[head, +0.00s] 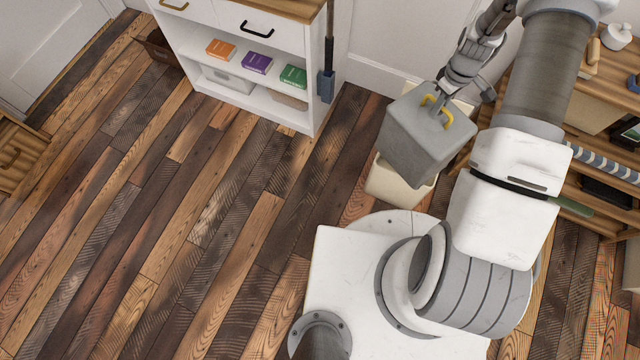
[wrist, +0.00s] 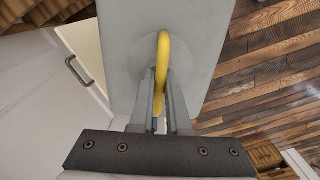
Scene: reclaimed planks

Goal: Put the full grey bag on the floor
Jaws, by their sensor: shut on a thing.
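The full grey bag (head: 412,142) is a boxy grey shape with a yellow handle (head: 437,110) on top. My gripper (head: 447,92) is shut on this handle, and the bag hangs from it, slightly tilted. In the wrist view the yellow handle (wrist: 162,65) stands between my gripper's fingers (wrist: 164,100), with the grey bag (wrist: 205,50) just beyond. The wooden floor (head: 190,215) lies open to the left of the bag. The bag's underside is hidden.
A cream bin (head: 392,188) shows below the bag and is partly hidden by it. A white shelf unit (head: 312,100) with books stands at the back, a blue-headed broom (head: 326,85) beside it. A wooden shelf (head: 590,105) is at right. The left floor is clear.

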